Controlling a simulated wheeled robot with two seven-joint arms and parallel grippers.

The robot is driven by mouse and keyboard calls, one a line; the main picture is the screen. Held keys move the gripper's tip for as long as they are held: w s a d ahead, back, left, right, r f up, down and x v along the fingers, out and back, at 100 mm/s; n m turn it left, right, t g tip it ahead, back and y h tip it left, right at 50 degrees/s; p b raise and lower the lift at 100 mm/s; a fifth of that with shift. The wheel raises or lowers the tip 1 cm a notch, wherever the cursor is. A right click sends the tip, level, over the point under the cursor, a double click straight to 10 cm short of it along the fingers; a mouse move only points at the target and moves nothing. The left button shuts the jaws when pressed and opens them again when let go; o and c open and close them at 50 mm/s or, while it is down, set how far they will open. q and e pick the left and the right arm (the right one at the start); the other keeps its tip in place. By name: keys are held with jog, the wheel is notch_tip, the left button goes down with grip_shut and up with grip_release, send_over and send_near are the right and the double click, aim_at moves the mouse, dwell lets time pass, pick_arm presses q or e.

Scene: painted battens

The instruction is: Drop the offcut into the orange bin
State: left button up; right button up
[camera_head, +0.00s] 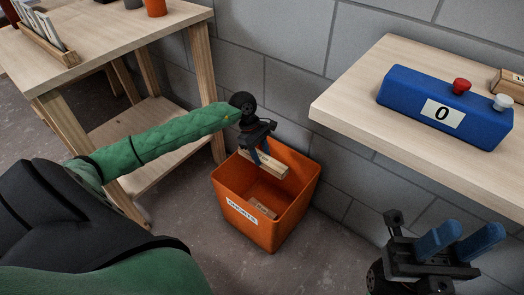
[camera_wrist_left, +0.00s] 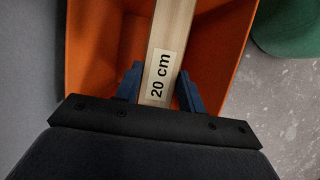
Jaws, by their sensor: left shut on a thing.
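The offcut (camera_head: 268,163) is a short pale wooden batten. In the left wrist view the offcut (camera_wrist_left: 174,30) carries a "20 cm" label. My left gripper (camera_head: 262,154) is shut on it and holds it over the open orange bin (camera_head: 240,227), near the bin's back rim. The bin stands on the floor, with a label on its front. Its orange walls (camera_wrist_left: 210,70) show around the offcut in the left wrist view. My right gripper (camera_head: 458,242) is at the lower right, its blue fingers apart, with nothing seen between them.
A small wooden piece (camera_head: 262,209) lies inside the bin. A wooden table (camera_head: 115,40) stands at the left, with a lower shelf. A wooden worktop (camera_head: 350,93) at the right bears a blue box (camera_head: 405,92) with red and white buttons. A grey block wall is behind.

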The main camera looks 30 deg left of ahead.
pick_arm(q)
jog(key=shift+f+b, duration=0.7)
jog(key=shift+f, duration=1.35)
jog(key=o, duration=1.1)
jog(key=shift+o, duration=0.2)
jog(key=shift+r, duration=0.1)
jog(key=p+v, duration=0.2)
jog(key=v, duration=0.5)
jog(key=shift+a+r, duration=0.15)
jog(key=shift+r, duration=0.15)
jog(key=shift+s, duration=0.1)
